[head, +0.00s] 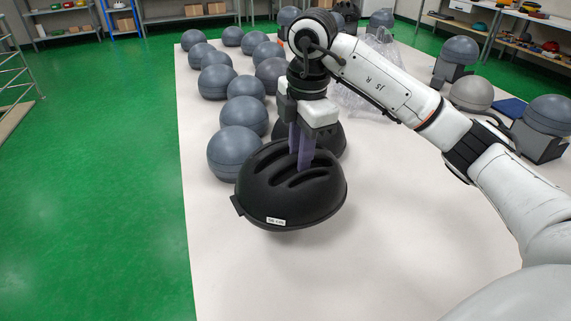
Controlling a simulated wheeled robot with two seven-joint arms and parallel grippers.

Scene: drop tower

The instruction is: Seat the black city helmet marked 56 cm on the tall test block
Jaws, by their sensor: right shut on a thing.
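A black vented helmet (290,197) with a small white label on its lower front edge is held above the white table. The label is too small to read surely. My right gripper (301,163) is shut on the helmet, its purple fingers at the vents on top. Another dark rounded thing (332,138) shows partly behind the gripper. Grey round heads on dark block stands are at the right: one at the far right (543,143), another farther back (451,72). I cannot tell which is the tall test block. My left gripper is not in view.
Several loose grey balls (238,153) line the left side of the white table (340,280). A clear plastic heap (372,75) lies behind my right arm. A lighter grey dome (471,93) and a blue mat (510,107) are at the right. The table's front middle is clear.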

